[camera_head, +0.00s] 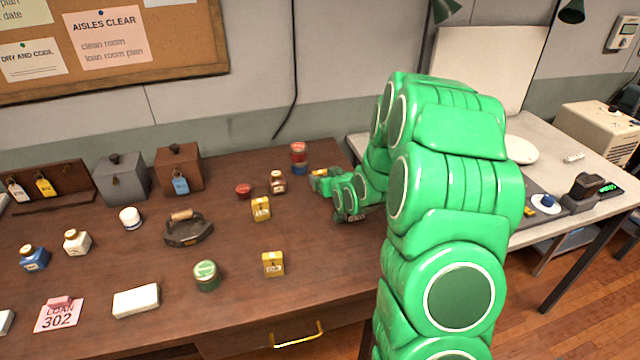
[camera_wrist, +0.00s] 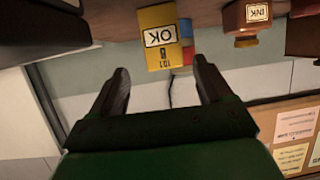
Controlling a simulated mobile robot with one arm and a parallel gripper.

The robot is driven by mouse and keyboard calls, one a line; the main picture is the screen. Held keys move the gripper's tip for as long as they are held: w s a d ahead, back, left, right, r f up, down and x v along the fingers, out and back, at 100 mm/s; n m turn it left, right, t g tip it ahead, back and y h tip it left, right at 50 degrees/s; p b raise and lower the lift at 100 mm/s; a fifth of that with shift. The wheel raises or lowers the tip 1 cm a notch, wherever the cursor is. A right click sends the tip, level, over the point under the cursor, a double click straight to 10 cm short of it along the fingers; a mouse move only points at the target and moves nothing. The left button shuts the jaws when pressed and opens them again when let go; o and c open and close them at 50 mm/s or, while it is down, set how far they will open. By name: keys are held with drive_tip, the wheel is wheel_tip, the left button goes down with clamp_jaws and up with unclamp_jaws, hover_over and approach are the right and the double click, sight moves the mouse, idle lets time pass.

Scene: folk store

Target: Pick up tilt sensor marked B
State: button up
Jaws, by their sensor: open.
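A yellow tilt sensor (camera_wrist: 158,42) shows upside down in the wrist view, with a label reading OK and small dark marks that may include a B. My gripper (camera_wrist: 160,70) is open, and its two dark fingertips lie either side of the sensor's picture position; I cannot tell whether they touch it. In the head view a partly hidden yellow sensor (camera_head: 320,178) is at my gripper's end, beside my green arm. Two more yellow sensors stand on the brown table, one behind (camera_head: 261,209) and one in front (camera_head: 273,264); their letters are too small to read.
A red and blue can (camera_head: 299,158) stands just behind, with an ink bottle (camera_head: 278,182) and a red pot (camera_head: 243,191) to the left. A flat iron (camera_head: 187,230) and green jar (camera_head: 207,276) stand further left. Bare tabletop lies between the front sensor and my arm.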

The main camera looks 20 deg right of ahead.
sight(320, 171)
drive_tip(key=x, duration=0.3)
drive_tip(key=shift+w+a+f, duration=0.1)
drive_tip(key=shift+w+a, duration=0.15)
drive_tip(key=shift+a, duration=0.05)
drive_tip(key=shift+w+f, duration=0.15)
drive_tip(key=shift+w, duration=0.45)
drive_tip(key=shift+c, duration=0.2)
drive_tip(key=c, duration=1)
drive_tip(key=shift+c, duration=0.2)
